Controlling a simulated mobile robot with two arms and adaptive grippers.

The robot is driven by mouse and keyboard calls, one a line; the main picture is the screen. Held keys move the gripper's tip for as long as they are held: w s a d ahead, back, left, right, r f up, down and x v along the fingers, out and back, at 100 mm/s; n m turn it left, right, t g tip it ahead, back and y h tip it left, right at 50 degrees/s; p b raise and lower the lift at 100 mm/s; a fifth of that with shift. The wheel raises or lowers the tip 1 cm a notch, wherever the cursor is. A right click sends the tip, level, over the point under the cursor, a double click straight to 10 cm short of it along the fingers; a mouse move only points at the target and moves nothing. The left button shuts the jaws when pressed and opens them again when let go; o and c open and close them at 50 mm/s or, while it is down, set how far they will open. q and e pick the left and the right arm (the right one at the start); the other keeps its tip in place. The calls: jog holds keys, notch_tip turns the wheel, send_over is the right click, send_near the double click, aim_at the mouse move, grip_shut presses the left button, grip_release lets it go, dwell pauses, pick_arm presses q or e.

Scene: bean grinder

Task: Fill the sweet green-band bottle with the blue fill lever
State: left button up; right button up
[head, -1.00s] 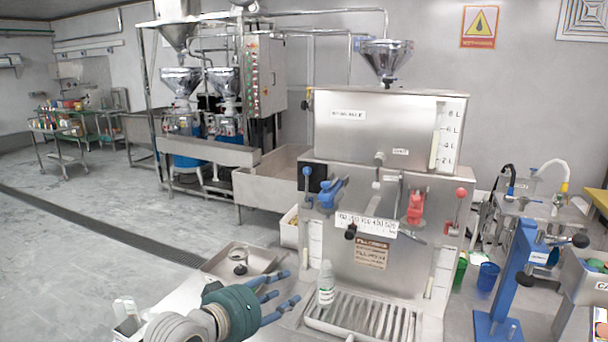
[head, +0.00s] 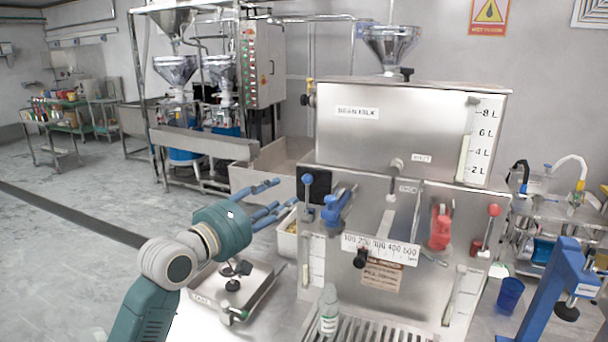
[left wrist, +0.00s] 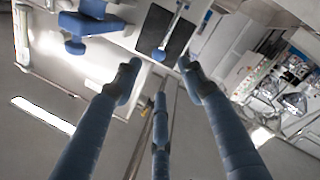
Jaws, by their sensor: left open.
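A small pale bottle with a green band (head: 328,313) stands upright at the left end of the slatted drip tray of the filling machine. The blue-knobbed lever (head: 307,190) stands on the left of the machine's front, beside a black panel; its blue knob also shows in the left wrist view (left wrist: 159,55). A blue valve piece (head: 337,208) sits just right of it. My left gripper (head: 272,203) is open and empty, its blue fingers pointing at the lever from the left, apart from it. In the left wrist view the knob lies between and beyond the fingertips (left wrist: 160,76).
A red valve (head: 440,227) and red-knobbed lever (head: 488,232) are on the machine's right side. A numbered scale (head: 380,248) crosses the front above the drip tray. A shallow metal tray (head: 255,288) lies below my left arm. A white bin (head: 288,238) stands behind it.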

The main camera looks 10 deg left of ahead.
aim_at(305, 182)
pick_arm(q)
jog(key=x, duration=0.2)
jog(key=p+x, duration=0.1)
jog(key=x, duration=0.1)
jog(key=r+p+x, duration=0.1)
jog(key=x, duration=0.1)
jog(key=shift+w+d, duration=0.25)
jog(key=shift+d, duration=0.05)
jog(key=w, duration=0.1)
jog(key=w+p, duration=0.1)
jog(key=shift+w+d+f, duration=0.35)
jog(key=shift+w+d, duration=0.2)
jog(key=shift+w, duration=0.4)
jog(key=shift+d, duration=0.1)
grip_shut()
pick_arm(e)
jog(key=s+r, duration=0.2)
jog(key=r, duration=0.1)
jog(key=shift+s, duration=0.2)
